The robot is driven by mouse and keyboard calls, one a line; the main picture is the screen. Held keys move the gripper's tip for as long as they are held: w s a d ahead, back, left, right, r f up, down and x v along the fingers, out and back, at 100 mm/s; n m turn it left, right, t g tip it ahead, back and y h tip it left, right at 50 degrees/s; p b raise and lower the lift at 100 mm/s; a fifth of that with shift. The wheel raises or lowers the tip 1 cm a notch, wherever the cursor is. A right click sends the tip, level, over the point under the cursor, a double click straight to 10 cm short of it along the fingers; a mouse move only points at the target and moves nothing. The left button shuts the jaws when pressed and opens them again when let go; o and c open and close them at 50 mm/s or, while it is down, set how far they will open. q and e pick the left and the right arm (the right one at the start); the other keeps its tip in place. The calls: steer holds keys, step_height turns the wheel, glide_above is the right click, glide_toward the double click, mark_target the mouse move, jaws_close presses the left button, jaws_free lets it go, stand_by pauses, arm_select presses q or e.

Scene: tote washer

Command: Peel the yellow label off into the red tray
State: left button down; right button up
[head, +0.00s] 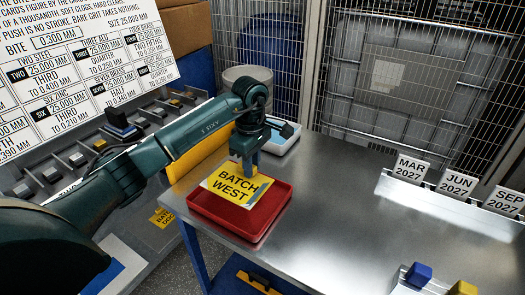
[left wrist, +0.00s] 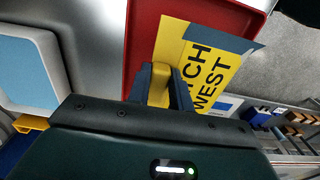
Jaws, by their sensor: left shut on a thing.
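The yellow label (head: 235,186) reads "BATCH WEST" in black and has pale edges. My left gripper (head: 248,170) is shut on its upper edge and holds it over the red tray (head: 265,221). In the left wrist view the label (left wrist: 224,68) sits between the fingers (left wrist: 160,85), with the red tray (left wrist: 133,40) behind it. I cannot tell whether the label touches the tray floor. The tray sits at the near left corner of the metal table. My right gripper is not in view.
A white tray with a blue inside (head: 279,137) stands behind the red tray. Date cards (head: 457,184) stand at the right. A blue block (head: 418,275) and a yellow block (head: 462,288) are at the front right. The table (head: 335,205) is clear in the middle.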

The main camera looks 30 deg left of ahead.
mark_target(253, 179)
arm_select(q)
steer(key=shift+w, duration=0.2)
steer(key=shift+s+r, duration=0.15)
steer(key=shift+s, duration=0.05)
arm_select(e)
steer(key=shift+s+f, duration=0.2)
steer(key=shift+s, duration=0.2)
arm_select(q)
steer(key=shift+f+b, duration=0.95)
steer(key=shift+f, duration=0.25)
steer(key=shift+f+b, duration=0.45)
steer(key=shift+f, duration=0.25)
steer(key=shift+f+b, duration=0.55)
steer(key=shift+f, duration=0.4)
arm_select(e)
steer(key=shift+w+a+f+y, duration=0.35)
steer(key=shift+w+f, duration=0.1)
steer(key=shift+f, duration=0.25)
